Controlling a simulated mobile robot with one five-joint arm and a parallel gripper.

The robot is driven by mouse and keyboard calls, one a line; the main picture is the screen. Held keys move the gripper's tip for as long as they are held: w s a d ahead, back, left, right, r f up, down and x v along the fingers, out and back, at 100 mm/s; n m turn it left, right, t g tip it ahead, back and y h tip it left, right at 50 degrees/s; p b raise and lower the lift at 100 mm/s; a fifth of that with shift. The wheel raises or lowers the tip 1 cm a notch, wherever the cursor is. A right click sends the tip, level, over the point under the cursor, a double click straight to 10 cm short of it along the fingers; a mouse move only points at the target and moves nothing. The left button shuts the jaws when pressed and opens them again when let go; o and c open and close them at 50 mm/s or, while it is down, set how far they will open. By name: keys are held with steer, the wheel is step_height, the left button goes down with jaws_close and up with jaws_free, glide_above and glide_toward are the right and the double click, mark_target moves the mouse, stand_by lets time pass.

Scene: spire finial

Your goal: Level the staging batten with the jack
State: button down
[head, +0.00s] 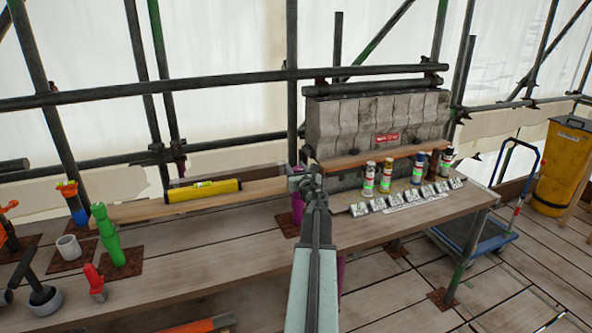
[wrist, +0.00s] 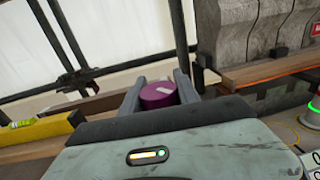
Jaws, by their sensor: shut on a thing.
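The staging batten (head: 135,209) is a long pale wooden board lying along the back of the bench, with a yellow spirit level (head: 203,190) on it. The level also shows at the left edge of the wrist view (wrist: 40,131). The purple jack (head: 297,204) stands by the batten's right end, mostly hidden behind my arm in the head view. My gripper (head: 304,180) is at its top. In the wrist view, my fingers are shut on the jack's round purple knob (wrist: 158,95), which has a pale mark. The level's bubble is too small to read.
Right of my gripper, a stone block (head: 375,122) stands above a wooden ledge with several bottles in front. Tools, including a green-handled one (head: 107,235), stand on the bench's left. Scaffold poles run behind. A blue trolley (head: 475,250) and yellow bin (head: 563,168) are at right.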

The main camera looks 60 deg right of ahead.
steer(key=n+t+y, duration=0.2)
steer(key=y, duration=0.1)
steer(key=n+t+y, duration=0.1)
steer(key=y, duration=0.1)
steer(key=shift+w+a+n, duration=0.15)
steer(key=shift+w+n, duration=0.15)
steer(key=shift+n, duration=0.1)
steer(key=shift+s+a+n+g+y, duration=0.1)
steer(key=shift+a+n+g+y, duration=0.5)
steer(key=shift+n+y, duration=2.15)
steer(key=shift+a+n+g+y, duration=0.6)
steer(key=shift+n+y, duration=1.1)
steer(key=shift+y, duration=2.1)
steer(key=shift+s+a+n+g+y, duration=0.1)
steer(key=shift+a+n+g+y, duration=0.5)
steer(key=shift+n+y, duration=2.15)
steer(key=shift+a+m+y, duration=0.1)
steer(key=shift+m+y, duration=0.3)
steer(key=shift+y, duration=0.2)
steer(key=c, duration=0.9)
jaws_free()
steer(key=shift+w+f, duration=0.1)
steer(key=shift+w, duration=0.05)
